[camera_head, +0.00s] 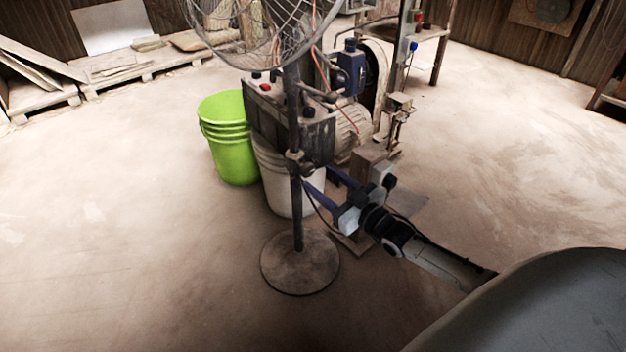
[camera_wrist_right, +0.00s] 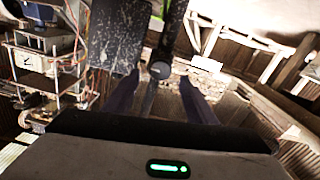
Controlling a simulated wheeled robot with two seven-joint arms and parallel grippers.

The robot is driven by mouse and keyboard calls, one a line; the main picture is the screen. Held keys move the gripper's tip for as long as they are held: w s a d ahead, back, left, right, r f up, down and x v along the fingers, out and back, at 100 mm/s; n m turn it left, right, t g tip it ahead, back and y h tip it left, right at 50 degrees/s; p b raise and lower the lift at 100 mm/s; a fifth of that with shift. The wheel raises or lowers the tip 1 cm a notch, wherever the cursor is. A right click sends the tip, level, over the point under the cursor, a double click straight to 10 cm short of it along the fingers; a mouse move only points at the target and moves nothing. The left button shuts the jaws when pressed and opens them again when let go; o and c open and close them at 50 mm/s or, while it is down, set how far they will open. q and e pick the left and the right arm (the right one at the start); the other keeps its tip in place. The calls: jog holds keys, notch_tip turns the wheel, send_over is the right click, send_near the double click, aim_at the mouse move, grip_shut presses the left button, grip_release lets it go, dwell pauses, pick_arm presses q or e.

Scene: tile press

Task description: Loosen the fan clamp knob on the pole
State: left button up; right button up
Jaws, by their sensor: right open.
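The dark fan pole (camera_head: 295,205) stands upright on a round base (camera_head: 300,264), with a wire fan cage (camera_head: 262,30) at its top. The fan clamp (camera_head: 297,158) sits partway up the pole; its knob is hard to make out in the head view. In the right wrist view the round black knob (camera_wrist_right: 160,70) shows in front of the pole (camera_wrist_right: 178,22). My right gripper (camera_head: 318,177) is open beside the pole, just below clamp height in the picture. In the wrist view its blue fingers (camera_wrist_right: 159,80) lie on either side of the knob, with visible gaps. My left gripper is out of view.
A lime-green bucket (camera_head: 233,155) and a white bucket (camera_head: 283,190) stand behind the pole. A machine with a motor (camera_head: 345,130) stands close behind the pole and gripper. The floor to the left and in front is clear.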

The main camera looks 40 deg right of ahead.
aim_at(310, 171)
jog(key=w+b, duration=0.1)
jog(key=w, duration=0.2)
jog(key=shift+w+a+f, duration=0.1)
jog(key=shift+w+a, duration=0.05)
jog(key=shift+w, duration=0.2)
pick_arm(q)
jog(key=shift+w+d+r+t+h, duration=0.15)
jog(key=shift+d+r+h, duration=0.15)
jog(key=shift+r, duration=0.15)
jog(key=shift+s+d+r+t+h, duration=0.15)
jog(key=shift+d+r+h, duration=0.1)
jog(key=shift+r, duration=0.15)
pick_arm(e)
jog(key=shift+w, duration=0.3)
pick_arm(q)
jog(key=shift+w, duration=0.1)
pick_arm(e)
jog(key=c, duration=1)
jog(key=shift+c, duration=0.2)
